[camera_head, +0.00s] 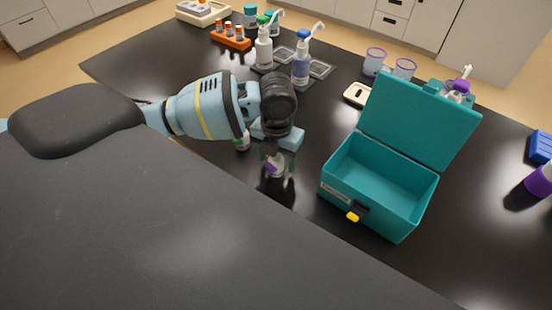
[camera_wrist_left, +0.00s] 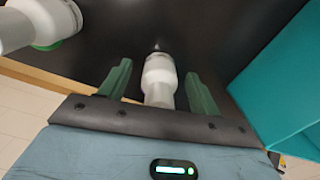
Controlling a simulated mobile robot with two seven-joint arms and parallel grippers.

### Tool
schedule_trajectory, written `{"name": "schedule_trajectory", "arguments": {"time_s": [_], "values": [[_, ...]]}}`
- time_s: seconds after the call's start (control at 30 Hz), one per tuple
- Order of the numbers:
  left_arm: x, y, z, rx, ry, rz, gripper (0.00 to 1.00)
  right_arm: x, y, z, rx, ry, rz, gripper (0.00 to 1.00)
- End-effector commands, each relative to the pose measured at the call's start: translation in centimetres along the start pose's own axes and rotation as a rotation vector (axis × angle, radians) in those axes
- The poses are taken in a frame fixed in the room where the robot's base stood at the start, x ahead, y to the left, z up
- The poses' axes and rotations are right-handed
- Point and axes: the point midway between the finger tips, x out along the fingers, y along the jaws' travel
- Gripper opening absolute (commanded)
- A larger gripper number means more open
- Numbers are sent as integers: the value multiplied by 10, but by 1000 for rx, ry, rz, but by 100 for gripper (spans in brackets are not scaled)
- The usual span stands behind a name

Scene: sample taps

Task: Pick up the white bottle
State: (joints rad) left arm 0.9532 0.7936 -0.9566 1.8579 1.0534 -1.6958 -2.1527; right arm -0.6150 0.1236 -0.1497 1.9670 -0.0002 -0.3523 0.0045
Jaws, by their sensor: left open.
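A small white bottle with a purple part (camera_head: 275,166) stands on the black table just beyond my left gripper (camera_head: 277,152). In the left wrist view, a white bottle (camera_wrist_left: 159,82) lies between the two green fingers of my left gripper (camera_wrist_left: 159,88). The fingers are open, with a gap on each side of it. A second white bottle with a green part (camera_head: 242,142) is left of the gripper, partly hidden by my arm. It also shows in the left wrist view (camera_wrist_left: 45,18) at the upper left. My right gripper is not in view.
An open teal box (camera_head: 378,190) with its lid raised stands close to the right of the gripper. Behind are pump bottles (camera_head: 301,68), an orange rack (camera_head: 231,42) and clear cups (camera_head: 404,69). Table between gripper and box is clear.

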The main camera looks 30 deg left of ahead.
Motion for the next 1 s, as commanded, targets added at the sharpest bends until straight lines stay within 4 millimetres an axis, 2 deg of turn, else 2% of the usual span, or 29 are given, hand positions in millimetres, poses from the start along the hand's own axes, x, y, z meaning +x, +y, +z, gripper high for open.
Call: {"name": "schedule_trajectory", "arguments": {"time_s": [0.07, 0.4, 0.63, 0.73, 1.0], "values": [[0, 0, 0, 0, 0, 0, 57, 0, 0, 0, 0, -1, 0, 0], [0, 0, 0, 0, 0, -1, 14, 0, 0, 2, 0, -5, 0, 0], [-2, 0, 0, 0, -1, -1, 14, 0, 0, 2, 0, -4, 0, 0], [-9, 0, 1, 0, -3, -2, 14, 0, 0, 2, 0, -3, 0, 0], [-57, 0, 1, 1, -6, -2, 14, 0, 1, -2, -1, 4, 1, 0]]}}
